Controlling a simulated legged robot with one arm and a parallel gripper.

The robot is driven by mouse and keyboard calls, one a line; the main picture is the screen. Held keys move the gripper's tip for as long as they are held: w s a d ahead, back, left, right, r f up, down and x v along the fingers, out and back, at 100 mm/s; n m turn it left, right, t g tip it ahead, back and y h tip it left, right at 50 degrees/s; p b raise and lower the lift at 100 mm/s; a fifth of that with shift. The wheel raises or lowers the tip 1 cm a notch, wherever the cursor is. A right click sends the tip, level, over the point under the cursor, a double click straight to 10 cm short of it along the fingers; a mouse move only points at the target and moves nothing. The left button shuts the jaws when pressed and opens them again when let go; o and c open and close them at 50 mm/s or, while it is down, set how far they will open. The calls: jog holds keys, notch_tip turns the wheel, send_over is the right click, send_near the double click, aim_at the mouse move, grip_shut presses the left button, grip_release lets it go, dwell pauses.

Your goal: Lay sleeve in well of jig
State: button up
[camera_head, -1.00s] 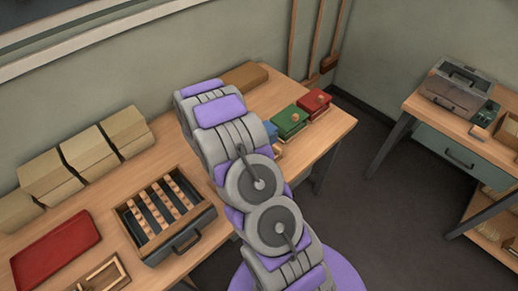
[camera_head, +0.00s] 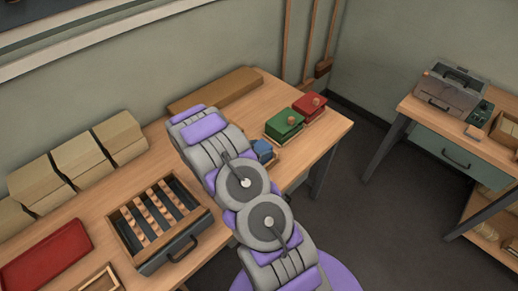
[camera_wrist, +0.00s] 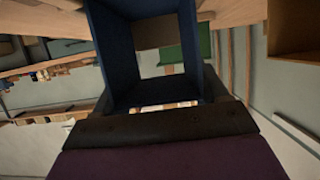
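A dark blue hollow, box-like shape (camera_wrist: 112,55) fills the upper middle of the wrist view, close in front of my gripper; it may be the sleeve, but I cannot be sure. Brown and green surfaces show through its opening. A dark bar of my gripper (camera_wrist: 160,122) crosses below it. The fingertips are not clearly distinguishable, so I cannot tell their opening or grip. In the head view my arm hides my gripper. A small blue block (camera_head: 263,150) shows beside the arm, partly hidden. I cannot identify the jig or its well with certainty.
A green box (camera_head: 284,124) and a red box (camera_head: 309,105) with knobs stand at the bench's right end. A slotted wooden tray (camera_head: 125,232) with a handle, a red tray (camera_head: 45,257) and tan boxes (camera_head: 80,160) lie left. A brown slab (camera_head: 215,91) lies behind.

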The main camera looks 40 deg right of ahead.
jog(key=o, duration=0.4)
jog(key=shift+r, duration=0.1)
